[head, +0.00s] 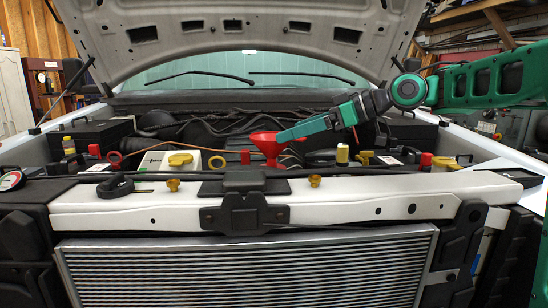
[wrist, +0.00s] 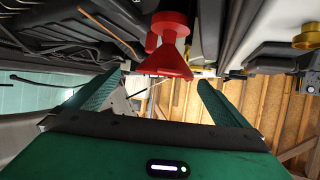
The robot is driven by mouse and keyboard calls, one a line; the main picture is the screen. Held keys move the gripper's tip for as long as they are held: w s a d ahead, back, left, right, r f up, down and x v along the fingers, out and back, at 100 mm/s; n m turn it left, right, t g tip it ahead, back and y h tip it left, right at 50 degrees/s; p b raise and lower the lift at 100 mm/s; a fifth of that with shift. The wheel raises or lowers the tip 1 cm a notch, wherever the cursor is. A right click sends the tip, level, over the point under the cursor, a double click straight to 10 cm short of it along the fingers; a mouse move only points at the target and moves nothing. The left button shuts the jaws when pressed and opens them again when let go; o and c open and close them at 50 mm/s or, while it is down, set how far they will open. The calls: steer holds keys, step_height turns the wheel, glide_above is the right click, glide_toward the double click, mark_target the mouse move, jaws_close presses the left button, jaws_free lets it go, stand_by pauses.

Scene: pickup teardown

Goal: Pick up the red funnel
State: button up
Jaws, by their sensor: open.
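The red funnel (head: 269,147) stands in the engine bay, just behind the front crossmember, left of my gripper in the head view. It also shows in the wrist view (wrist: 166,62), upper middle, where its wide flared end is near the gap between my fingers. My gripper (head: 281,138) reaches in from the right, its tips at the funnel's right side in the head view. In the wrist view my gripper (wrist: 160,82) has its two green fingers spread wide. Nothing is clamped between them. I cannot tell whether a finger touches the funnel.
The raised hood (head: 240,22) hangs above the bay. The white crossmember (head: 370,197) runs across the front, with a black latch (head: 243,208) at its middle. A white reservoir with a yellow cap (head: 180,160) stands left of the funnel. Hoses and several small caps crowd the bay.

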mark_target(277, 155)
steer(key=shift+s+x, duration=0.2)
steer(key=shift+x, duration=1.25)
steer(key=shift+s+x, duration=0.2)
steer(key=shift+x, duration=1.3)
steer(key=shift+a, duration=0.15)
steer(key=shift+c, duration=0.6)
steer(key=c, duration=0.9)
